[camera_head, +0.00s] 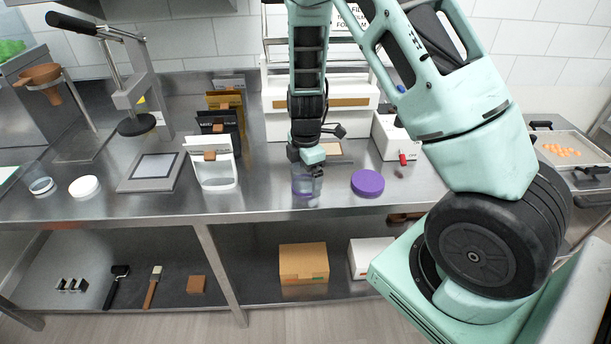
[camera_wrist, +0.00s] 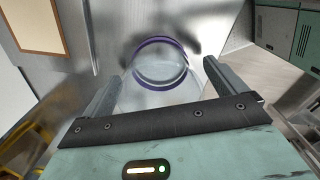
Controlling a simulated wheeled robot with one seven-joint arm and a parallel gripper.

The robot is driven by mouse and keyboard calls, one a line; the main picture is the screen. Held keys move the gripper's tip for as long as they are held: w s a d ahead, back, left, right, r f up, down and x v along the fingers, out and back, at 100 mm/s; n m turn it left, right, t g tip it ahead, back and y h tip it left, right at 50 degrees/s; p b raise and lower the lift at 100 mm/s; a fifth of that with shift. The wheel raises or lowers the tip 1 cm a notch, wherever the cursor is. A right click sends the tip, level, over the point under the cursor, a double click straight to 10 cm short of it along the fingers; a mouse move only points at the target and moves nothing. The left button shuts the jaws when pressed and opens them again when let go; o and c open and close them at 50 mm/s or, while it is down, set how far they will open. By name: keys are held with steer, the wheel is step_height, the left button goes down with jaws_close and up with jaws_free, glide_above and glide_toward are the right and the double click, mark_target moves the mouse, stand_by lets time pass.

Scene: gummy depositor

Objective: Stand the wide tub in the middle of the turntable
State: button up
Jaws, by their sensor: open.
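A wide clear tub with a purple rim (camera_head: 305,188) stands upright on the steel counter near its front edge. My gripper (camera_head: 307,163) is above it, pointing down. In the wrist view the tub (camera_wrist: 160,82) shows between the two spread fingers of my gripper (camera_wrist: 165,72), with a visible gap on either side. The fingers are open and hold nothing. I cannot tell for certain which thing is the turntable; a black round disc (camera_head: 136,125) sits at the foot of a lever stand at the left.
A purple disc (camera_head: 367,183) lies right of the tub. A white holder (camera_head: 213,172), a flat grey device (camera_head: 155,172), a white disc (camera_head: 84,186) and another clear tub (camera_head: 41,186) stand to the left. A white box (camera_head: 391,137) stands behind the purple disc.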

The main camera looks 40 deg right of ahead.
steer(key=c, duration=1.1)
steer(key=shift+c, duration=0.2)
step_height(320, 180, up, 10)
steer(key=b, duration=0.1)
